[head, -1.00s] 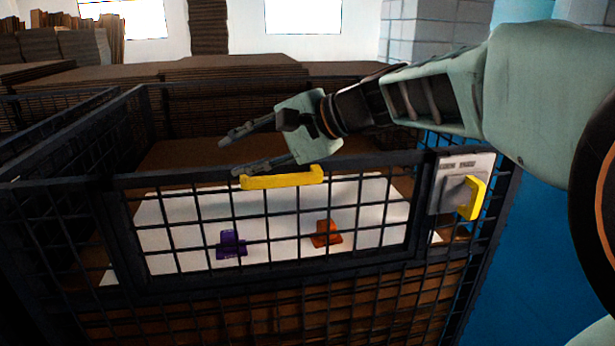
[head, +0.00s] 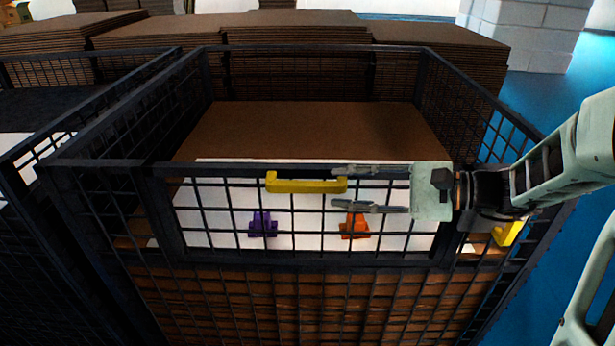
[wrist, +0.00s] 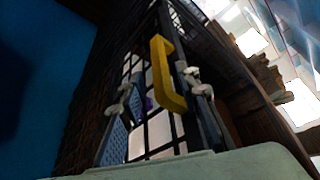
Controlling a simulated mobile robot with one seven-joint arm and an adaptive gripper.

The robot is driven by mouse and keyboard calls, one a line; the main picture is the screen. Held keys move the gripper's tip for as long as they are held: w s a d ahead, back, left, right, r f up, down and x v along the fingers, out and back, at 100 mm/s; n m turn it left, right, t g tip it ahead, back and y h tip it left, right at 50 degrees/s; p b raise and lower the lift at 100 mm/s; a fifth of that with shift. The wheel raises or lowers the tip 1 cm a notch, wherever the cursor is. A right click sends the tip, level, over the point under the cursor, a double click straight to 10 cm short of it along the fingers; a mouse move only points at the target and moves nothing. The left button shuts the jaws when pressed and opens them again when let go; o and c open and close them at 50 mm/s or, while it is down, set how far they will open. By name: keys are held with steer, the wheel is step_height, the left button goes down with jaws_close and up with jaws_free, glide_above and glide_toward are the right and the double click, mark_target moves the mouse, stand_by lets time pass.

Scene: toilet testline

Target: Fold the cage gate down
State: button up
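The cage gate (head: 225,250) is a dark mesh panel in the cage's front, standing upright. A yellow handle (head: 305,186) is fixed on its top rail. My gripper (head: 357,188) is at the right end of the handle, with its fingers pointing left, one near the top rail and one lower. The fingers are apart and nothing is seen between them in the head view. In the wrist view the yellow handle (wrist: 165,75) shows ahead between the open fingers, and it is unclear whether they touch it. A yellow latch handle (head: 508,234) at the right is partly hidden by my arm.
Inside the cage a purple part (head: 263,224) and an orange part (head: 354,226) lie on a white sheet over cardboard. Another mesh cage (head: 60,250) stands close at the left. Cardboard stacks (head: 300,35) are behind. Blue floor is free at the right.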

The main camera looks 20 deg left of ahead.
mark_target(314, 187)
steer(key=p+x, duration=0.1)
steer(key=x, duration=0.8)
steer(key=shift+c, duration=0.4)
jaws_close()
